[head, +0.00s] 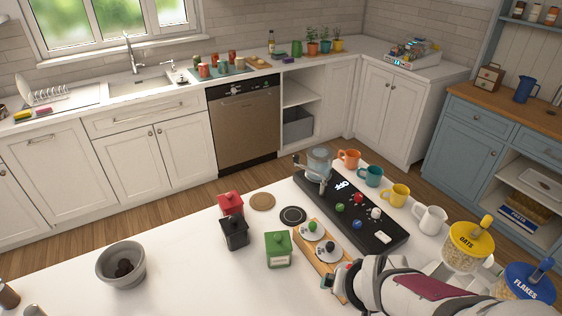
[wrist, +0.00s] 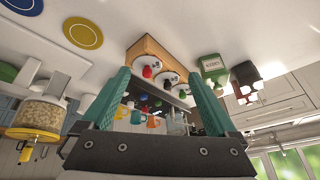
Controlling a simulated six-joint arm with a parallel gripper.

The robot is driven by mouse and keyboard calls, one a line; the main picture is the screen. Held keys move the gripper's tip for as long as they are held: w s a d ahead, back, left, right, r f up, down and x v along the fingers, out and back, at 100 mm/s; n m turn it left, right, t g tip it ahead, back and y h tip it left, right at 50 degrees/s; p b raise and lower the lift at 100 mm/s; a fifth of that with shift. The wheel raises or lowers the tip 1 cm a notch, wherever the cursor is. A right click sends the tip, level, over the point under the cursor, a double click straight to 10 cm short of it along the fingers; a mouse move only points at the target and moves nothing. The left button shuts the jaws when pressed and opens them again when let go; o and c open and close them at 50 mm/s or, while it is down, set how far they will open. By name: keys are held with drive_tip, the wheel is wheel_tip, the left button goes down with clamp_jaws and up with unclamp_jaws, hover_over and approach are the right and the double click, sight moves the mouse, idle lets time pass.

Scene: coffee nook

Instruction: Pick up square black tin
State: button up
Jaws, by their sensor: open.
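The square black tin (head: 234,234) stands upright on the white counter, just in front of the red tin (head: 231,204) and left of the green tin (head: 278,250). In the wrist view the black tin (wrist: 243,73) is right of the green tin (wrist: 213,68), outside the space between my fingers, with a bit of the red tin beside it. My gripper (head: 329,283) is at the near end of the wooden tray, right of the tins and apart from the black one. In the wrist view its teal fingers (wrist: 160,76) are spread, with nothing held between them.
The wooden tray (head: 334,292) holds white discs with coloured knobs. A black machine base (head: 385,232), several mugs and the oats jar (head: 467,247) stand right. A grey bowl (head: 121,264) is left.

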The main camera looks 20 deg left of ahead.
drive_tip(key=w+a+f+n+t+y, duration=0.1)
drive_tip(key=w+a+f+n+t, duration=0.15)
drive_tip(key=w+a, duration=0.35)
drive_tip(key=n+t+y, duration=0.2)
drive_tip(key=n+y, duration=0.4)
drive_tip(key=y, duration=0.1)
approach(238, 234)
drive_tip(key=shift+t, duration=0.25)
drive_tip(key=x, duration=0.7)
drive_tip(key=shift+w+a+f, duration=0.1)
drive_tip(key=shift+a+f, duration=0.15)
drive_tip(key=shift+f, duration=0.05)
drive_tip(key=x, duration=0.6)
drive_tip(key=shift+r, duration=0.1)
drive_tip(key=c, duration=1.2)
